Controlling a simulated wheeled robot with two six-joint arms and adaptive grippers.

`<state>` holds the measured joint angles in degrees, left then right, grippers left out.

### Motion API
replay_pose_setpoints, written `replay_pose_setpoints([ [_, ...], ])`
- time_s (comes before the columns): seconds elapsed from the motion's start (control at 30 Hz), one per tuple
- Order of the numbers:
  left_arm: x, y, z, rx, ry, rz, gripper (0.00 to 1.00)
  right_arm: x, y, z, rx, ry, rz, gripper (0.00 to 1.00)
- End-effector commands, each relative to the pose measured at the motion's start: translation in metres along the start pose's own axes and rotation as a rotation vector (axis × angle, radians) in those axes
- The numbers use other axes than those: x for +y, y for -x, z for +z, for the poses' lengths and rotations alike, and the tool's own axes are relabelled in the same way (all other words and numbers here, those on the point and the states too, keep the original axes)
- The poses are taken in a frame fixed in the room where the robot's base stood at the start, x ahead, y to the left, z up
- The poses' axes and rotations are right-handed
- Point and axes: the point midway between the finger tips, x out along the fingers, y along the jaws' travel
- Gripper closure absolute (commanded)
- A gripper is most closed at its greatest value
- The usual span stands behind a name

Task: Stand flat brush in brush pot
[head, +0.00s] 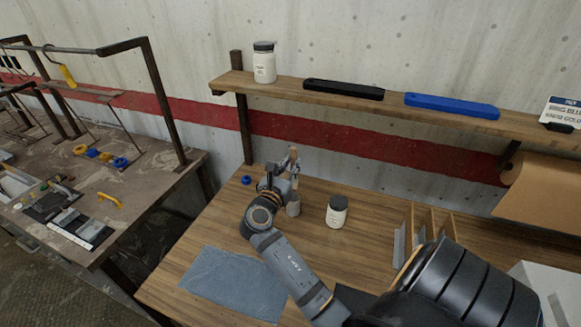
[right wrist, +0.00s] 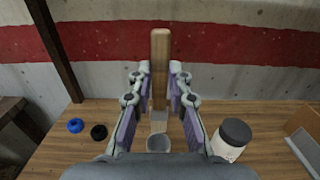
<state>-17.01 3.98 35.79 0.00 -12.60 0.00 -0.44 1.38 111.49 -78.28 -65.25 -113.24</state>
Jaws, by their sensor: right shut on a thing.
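The flat brush (right wrist: 159,72) stands upright in the right wrist view, its wooden handle up and a paler, metal-like part below. My right gripper (right wrist: 160,95) is shut on its handle, one finger on each side. The grey brush pot (right wrist: 158,144) stands on the table just below the brush. The brush's lower end shows at the pot's far rim; I cannot tell whether it is inside. In the head view the brush handle (head: 294,153) rises from my right gripper (head: 291,172), above the pot (head: 293,207). My left gripper is not in view.
A white jar (head: 337,212) with a dark lid stands right of the pot. A blue ring (head: 246,180) lies left, beside a black one (right wrist: 98,132). A blue cloth (head: 232,282) lies in front. A wooden divider rack (head: 430,228) is to the right, below a wall shelf (head: 390,100).

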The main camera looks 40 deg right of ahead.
Motion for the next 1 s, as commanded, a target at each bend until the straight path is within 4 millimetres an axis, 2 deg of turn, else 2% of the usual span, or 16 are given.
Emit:
replay_pose_setpoints([
  [0.03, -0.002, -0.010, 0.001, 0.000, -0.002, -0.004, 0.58, 0.000, 0.000, -0.009, -0.001, 0.000, 0.000, 1.00],
  [0.3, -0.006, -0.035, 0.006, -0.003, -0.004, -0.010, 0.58, 0.000, 0.000, -0.028, -0.001, 0.000, 0.000, 1.00],
  [0.8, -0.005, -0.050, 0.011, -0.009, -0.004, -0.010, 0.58, 0.000, 0.000, -0.072, 0.000, 0.001, 0.000, 1.00],
  [1.0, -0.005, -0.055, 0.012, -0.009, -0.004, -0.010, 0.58, 0.000, 0.000, -0.083, -0.001, 0.000, 0.000, 1.00],
])
